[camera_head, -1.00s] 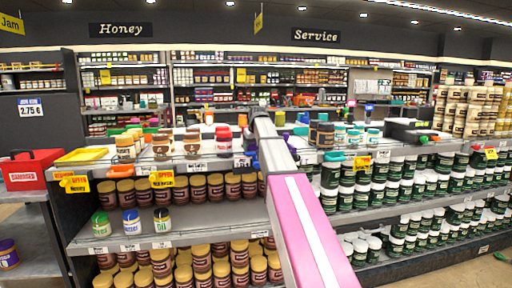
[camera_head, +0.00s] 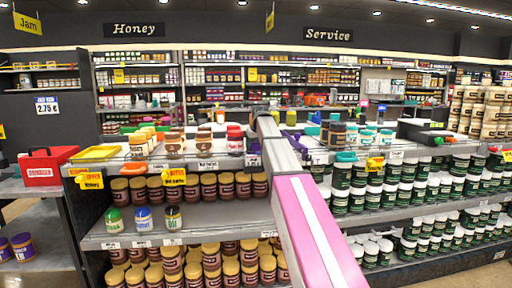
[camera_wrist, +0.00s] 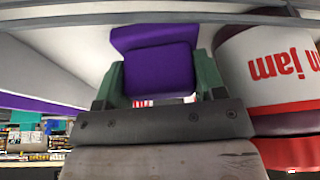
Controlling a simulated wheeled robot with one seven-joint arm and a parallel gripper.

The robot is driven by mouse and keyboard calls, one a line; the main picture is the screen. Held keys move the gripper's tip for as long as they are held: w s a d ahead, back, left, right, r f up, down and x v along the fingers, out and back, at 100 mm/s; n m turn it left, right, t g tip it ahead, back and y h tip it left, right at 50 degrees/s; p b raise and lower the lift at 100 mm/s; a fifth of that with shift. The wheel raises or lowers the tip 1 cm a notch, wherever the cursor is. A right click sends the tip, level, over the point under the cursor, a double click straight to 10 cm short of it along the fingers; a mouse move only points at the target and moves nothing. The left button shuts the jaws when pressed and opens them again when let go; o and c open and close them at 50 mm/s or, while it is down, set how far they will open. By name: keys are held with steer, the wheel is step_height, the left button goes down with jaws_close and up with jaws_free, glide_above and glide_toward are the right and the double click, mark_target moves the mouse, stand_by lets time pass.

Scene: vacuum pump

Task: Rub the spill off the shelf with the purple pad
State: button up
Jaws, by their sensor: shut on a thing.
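In the wrist view, my gripper (camera_wrist: 162,85) is shut on the purple pad (camera_wrist: 160,68), which sits between its two green fingers. A white jam jar with red lettering (camera_wrist: 275,70) stands close beside the right finger. In the head view, my arm reaches out over the top of the shelf (camera_head: 208,164), beside a red-lidded jar (camera_head: 235,139). I see no spill in either view; the arm hides part of the shelf top.
Brown-lidded jars (camera_head: 172,143) stand left of my arm on the shelf top. Dark and teal-lidded jars (camera_head: 335,133) stand to its right. A red box (camera_head: 45,165) and a yellow tray (camera_head: 96,153) lie at the left. Lower shelves hold many jars.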

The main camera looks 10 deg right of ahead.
steer(key=shift+w, duration=0.3)
steer(key=shift+s+d+f, duration=0.1)
steer(key=shift+d+f, duration=0.1)
steer(key=shift+d, duration=1.65)
steer(key=shift+d+r, duration=0.2)
steer(key=shift+d, duration=2.45)
steer(key=shift+a, duration=3.05)
steer(key=shift+a+f, duration=0.15)
steer(key=shift+a, duration=1.3)
steer(key=shift+r, duration=3.05)
steer(key=shift+r, duration=0.1)
